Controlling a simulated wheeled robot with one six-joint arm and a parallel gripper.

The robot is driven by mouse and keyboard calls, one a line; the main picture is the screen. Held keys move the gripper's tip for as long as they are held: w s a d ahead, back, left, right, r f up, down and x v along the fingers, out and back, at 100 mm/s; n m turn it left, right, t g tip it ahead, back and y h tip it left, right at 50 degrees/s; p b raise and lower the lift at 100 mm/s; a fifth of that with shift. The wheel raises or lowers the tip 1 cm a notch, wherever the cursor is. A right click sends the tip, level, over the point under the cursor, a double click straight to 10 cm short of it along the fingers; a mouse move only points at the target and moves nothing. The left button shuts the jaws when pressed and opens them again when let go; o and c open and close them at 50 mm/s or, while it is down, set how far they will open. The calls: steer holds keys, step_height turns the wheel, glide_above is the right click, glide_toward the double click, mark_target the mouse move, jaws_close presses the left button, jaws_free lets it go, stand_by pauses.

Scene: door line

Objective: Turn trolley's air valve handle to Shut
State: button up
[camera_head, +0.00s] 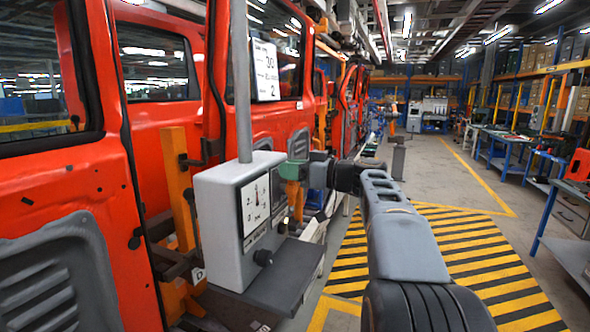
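The trolley's pale grey box (222,215) stands left of centre on a dark shelf (290,275), with a grey pole rising from its top. Its right face carries a white label panel (254,205) with small marks, too small to read fully. I cannot tell whether this knob is the air valve handle; no Shut mark is readable. My arm reaches in from the lower right, and my gripper (297,160) is just right of the box's upper edge. Its fingertips are unclear against the orange and grey parts there, so its opening does not show.
A red vehicle body (95,190) fills the left side, close behind the box. Yellow-black striped floor (470,255) lies to the right, with open grey floor beyond. Blue workbenches (505,150) line the far right. A grey bin (398,160) stands in the aisle.

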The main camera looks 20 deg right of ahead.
steer(key=c, duration=0.4)
steer(key=shift+d, duration=0.3)
jaws_close()
steer(key=shift+a, duration=0.15)
steer(key=shift+w+f+m, duration=0.15)
steer(key=shift+m, duration=0.45)
steer(key=shift+w+d+f+m+b, duration=0.1)
steer(key=shift+w+d+m+b, duration=0.15)
steer(key=shift+m, duration=0.6)
steer(key=shift+w+d+f+m+b, duration=0.2)
steer(key=shift+d+m+b, duration=0.1)
steer(key=shift+m, duration=0.5)
steer(key=shift+w+d+f+m+b, duration=0.1)
steer(key=shift+w+d+m+b, duration=0.15)
steer(key=shift+m, duration=0.6)
steer(key=o, duration=0.8)
jaws_free()
steer(key=shift+o, duration=0.2)
